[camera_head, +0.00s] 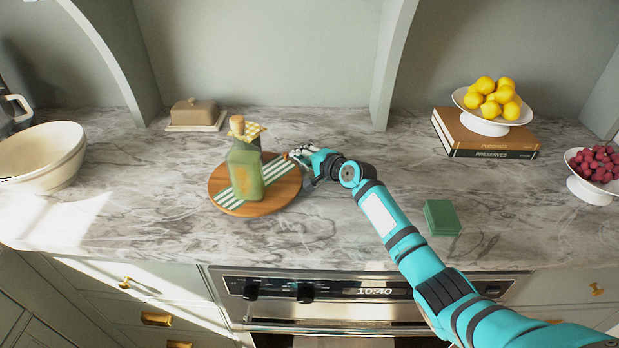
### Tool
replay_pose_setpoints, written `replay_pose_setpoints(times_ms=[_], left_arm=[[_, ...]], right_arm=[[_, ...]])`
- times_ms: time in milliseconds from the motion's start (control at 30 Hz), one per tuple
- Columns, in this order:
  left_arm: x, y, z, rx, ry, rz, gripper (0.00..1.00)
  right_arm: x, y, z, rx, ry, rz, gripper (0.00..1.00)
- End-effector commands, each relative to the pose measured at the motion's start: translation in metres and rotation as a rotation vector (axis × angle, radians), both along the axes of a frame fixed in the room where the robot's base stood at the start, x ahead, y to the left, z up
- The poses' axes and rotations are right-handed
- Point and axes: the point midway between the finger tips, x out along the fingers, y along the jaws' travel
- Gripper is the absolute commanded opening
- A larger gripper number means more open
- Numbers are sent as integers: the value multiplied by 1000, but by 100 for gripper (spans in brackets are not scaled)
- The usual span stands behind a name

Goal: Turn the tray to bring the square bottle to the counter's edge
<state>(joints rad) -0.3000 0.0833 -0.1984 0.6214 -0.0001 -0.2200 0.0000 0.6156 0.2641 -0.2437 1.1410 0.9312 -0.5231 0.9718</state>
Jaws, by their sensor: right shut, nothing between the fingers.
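A round wooden tray (278,201) lies on the marble counter, left of the middle. A square glass bottle (246,172) with green contents and a cork stopper stands upright on it. A green-and-white striped cloth (277,172) lies on the tray around the bottle's base. Something with a yellow-checked top (254,130) shows behind the bottle, mostly hidden. My right gripper (298,152) is shut with nothing in it, at the tray's right rear rim. I cannot tell whether it touches the rim. My left gripper is not in view.
White bowls (40,158) stand at the left and a covered butter dish (193,112) at the back. A green box (441,217) sits right of my arm. Books (484,135) under a lemon stand (492,123) and a raspberry stand (594,187) are at the right. The counter's front edge is above the oven.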

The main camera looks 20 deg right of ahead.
Motion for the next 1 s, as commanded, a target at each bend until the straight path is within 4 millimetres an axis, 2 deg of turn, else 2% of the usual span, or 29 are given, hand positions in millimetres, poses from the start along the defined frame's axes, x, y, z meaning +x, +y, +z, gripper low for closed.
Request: replay_pose_setpoints(times_ms=[267,1000], left_arm=[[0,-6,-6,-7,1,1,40],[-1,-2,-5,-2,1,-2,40]], right_arm=[[7,2,-1,0,1,0,0],[8,2,0,0,1,0,0]])
